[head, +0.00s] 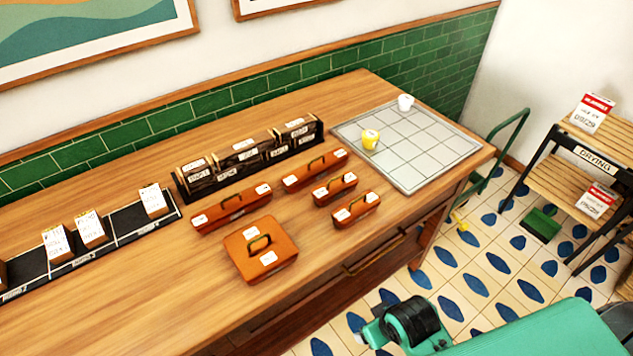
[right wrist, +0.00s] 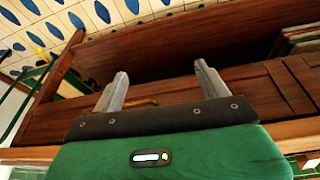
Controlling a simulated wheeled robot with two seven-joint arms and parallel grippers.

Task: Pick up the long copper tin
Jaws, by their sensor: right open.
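Several copper-orange tins with dark handles and white labels stand on the wooden counter in the head view. The longest-looking one is a long copper tin (head: 231,209) at the left of the group. A second, slightly shorter long tin (head: 315,171) stands to its right, further back. Two small tins (head: 335,189) (head: 356,209) and a wide square tin (head: 261,262) stand nearby. My right gripper (right wrist: 160,80) is open and empty in the right wrist view, facing the wooden cabinet front, apart from every tin. My left gripper is not in view.
The wooden counter (head: 150,275) has free room at its front left. A black rack (head: 250,160) stands behind the tins. A brass drawer handle (head: 375,255) juts from the front.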

